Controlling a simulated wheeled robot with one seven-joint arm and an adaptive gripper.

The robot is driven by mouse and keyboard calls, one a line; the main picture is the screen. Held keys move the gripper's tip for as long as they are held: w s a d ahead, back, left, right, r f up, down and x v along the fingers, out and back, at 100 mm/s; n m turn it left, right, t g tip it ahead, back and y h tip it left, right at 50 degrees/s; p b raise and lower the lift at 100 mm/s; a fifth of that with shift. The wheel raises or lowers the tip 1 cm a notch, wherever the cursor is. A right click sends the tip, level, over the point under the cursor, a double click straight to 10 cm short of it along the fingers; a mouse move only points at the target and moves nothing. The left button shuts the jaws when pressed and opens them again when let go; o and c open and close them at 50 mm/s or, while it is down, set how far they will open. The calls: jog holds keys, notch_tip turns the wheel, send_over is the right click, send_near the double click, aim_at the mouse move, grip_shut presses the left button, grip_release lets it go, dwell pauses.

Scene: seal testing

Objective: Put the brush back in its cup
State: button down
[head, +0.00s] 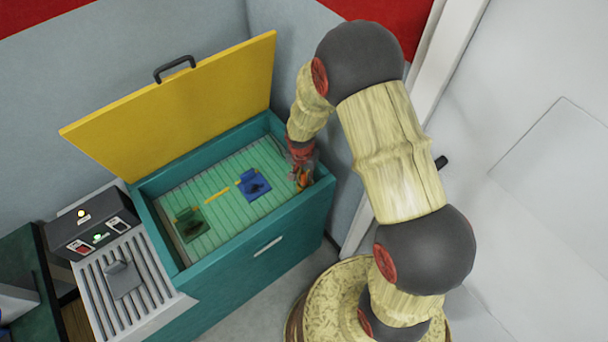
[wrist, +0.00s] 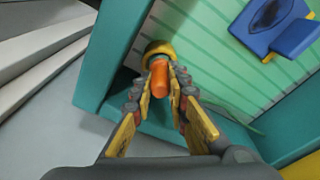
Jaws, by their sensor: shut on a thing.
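My gripper (head: 302,172) is inside the right end of the open teal box, pointing down. In the wrist view my gripper (wrist: 162,84) has its two fingers on either side of an orange brush handle (wrist: 160,76), shut on it. A small piece of the orange brush (head: 304,180) shows between the fingers in the head view. A yellow round cup (wrist: 159,49) stands at the box's corner, right behind the handle. The handle's far end overlaps the cup's opening. The brush's lower end is hidden, and I cannot tell how deep it sits in the cup.
The teal box (head: 262,262) has a raised yellow lid (head: 180,105) at the back. A blue piece (head: 254,186) and a dark green piece (head: 190,224) lie on its slatted floor. A control panel (head: 92,226) stands at the left. The box walls are close to my gripper.

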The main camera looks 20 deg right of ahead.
jog(key=shift+f+b, duration=0.45)
jog(key=shift+f, duration=0.05)
dwell(0.3)
jog(key=c, duration=1.8)
grip_release()
jog(key=shift+o, duration=0.7)
jog(key=shift+r, duration=0.1)
jog(key=shift+r+p, duration=2.7)
jog(key=shift+r, duration=2)
